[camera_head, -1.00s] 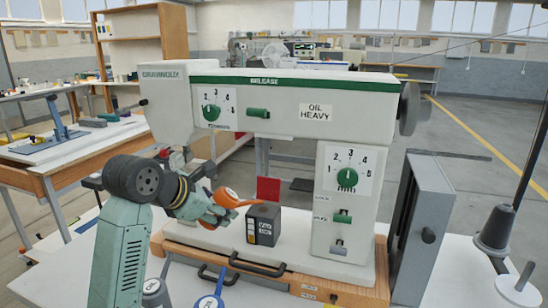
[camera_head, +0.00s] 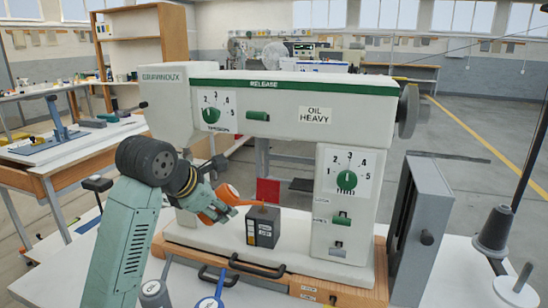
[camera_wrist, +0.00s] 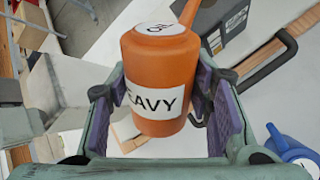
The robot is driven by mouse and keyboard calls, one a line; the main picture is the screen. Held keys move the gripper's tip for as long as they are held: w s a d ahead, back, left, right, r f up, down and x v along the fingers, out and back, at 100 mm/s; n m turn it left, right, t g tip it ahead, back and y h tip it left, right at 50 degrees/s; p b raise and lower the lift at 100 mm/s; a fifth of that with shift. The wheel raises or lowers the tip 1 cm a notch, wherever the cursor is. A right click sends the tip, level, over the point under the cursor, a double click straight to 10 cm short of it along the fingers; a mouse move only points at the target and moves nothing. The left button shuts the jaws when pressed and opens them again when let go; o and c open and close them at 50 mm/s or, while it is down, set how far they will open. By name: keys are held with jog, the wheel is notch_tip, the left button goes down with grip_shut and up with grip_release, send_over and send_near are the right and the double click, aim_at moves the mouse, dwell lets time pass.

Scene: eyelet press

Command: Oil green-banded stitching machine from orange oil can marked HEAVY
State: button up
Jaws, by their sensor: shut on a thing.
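The green-banded stitching machine (camera_head: 290,102) stands on a wooden-edged base and carries a label reading OIL HEAVY. My gripper (camera_head: 218,210) is left of its column, under the arm. I cannot tell whether the spout tip touches the box.
A blue oil can (camera_head: 210,303) and a grey can (camera_head: 154,293) stand at the front edge of the view. Dark handles (camera_head: 255,268) stick out of the machine base. A grey panel (camera_head: 418,230) and a thread cone (camera_head: 495,230) are at the right. A red block (camera_head: 268,190) stands behind the box.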

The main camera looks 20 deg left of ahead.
jog(key=shift+r, duration=0.2)
jog(key=shift+d+r+g+y, duration=0.1)
jog(key=shift+r+g+y, duration=0.25)
jog(key=shift+g+y, duration=0.05)
jog(key=shift+f, duration=0.15)
dwell(5.8)
jog(key=shift+f+b, duration=0.2)
jog(key=shift+b, duration=0.1)
jog(key=shift+f+t+h+b, duration=0.15)
jog(key=shift+t+h+b, duration=0.15)
jog(key=shift+h, duration=0.1)
jog(key=shift+f, duration=0.1)
jog(key=shift+a+f+h+b, duration=0.2)
jog(key=shift+f+h+b, duration=0.15)
jog(key=shift+b, duration=0.4)
